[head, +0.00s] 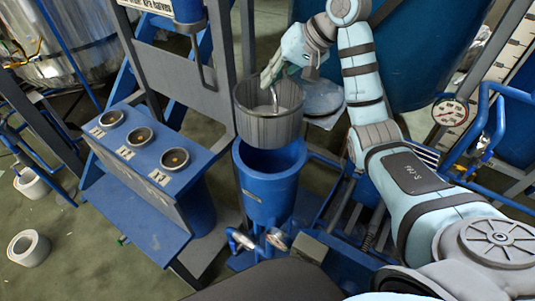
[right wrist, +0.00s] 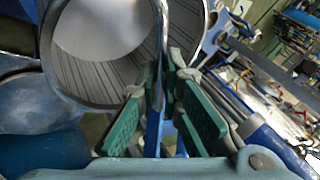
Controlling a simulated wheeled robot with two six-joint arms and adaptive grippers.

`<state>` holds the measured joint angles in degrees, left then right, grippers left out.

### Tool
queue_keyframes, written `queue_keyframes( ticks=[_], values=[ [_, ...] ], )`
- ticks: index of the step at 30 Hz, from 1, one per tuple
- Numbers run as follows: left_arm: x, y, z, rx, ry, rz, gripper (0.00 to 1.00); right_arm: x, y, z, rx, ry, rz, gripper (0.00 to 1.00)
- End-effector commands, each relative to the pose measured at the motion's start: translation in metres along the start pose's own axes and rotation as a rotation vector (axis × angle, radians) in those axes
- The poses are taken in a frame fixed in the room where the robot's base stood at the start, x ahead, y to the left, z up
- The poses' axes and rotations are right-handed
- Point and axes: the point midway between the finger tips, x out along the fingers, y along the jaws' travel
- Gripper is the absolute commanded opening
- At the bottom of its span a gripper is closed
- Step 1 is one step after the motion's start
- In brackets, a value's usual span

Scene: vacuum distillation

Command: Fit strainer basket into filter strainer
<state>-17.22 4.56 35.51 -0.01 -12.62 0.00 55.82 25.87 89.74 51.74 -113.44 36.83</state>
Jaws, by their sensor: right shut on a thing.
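The strainer basket (head: 268,124) is a grey ribbed metal cylinder with a handle, and it hangs upright in the head view. My right gripper (head: 274,80) is shut on the basket's handle from above. The filter strainer (head: 268,190) is a blue open-topped cylinder directly below. The basket's lower edge is at or just above the strainer's back rim; the exact gap cannot be told. In the right wrist view the gripper's green pads (right wrist: 180,110) close around the handle, with the inside of the basket (right wrist: 110,45) beside them. My left gripper is not in view.
A grey post (head: 222,90) rises close behind the basket. Valves (head: 277,238) sit at the strainer's foot. A round metal lid-like disc (head: 322,97) lies right of the basket. A pressure gauge (head: 450,112) is at the right.

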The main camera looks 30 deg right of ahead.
Motion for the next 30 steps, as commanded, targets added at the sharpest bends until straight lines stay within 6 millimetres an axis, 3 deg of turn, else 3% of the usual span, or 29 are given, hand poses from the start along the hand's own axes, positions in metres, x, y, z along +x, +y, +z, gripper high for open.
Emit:
queue_keyframes(
  ticks=[12, 30],
  values=[
    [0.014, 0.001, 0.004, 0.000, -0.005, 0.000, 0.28, 0.084, 0.058, 0.032, 0.002, 0.001, 0.001, 0.00],
    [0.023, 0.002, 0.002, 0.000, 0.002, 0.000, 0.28, 0.145, 0.100, 0.055, 0.002, 0.004, 0.001, 0.00]
  ],
)
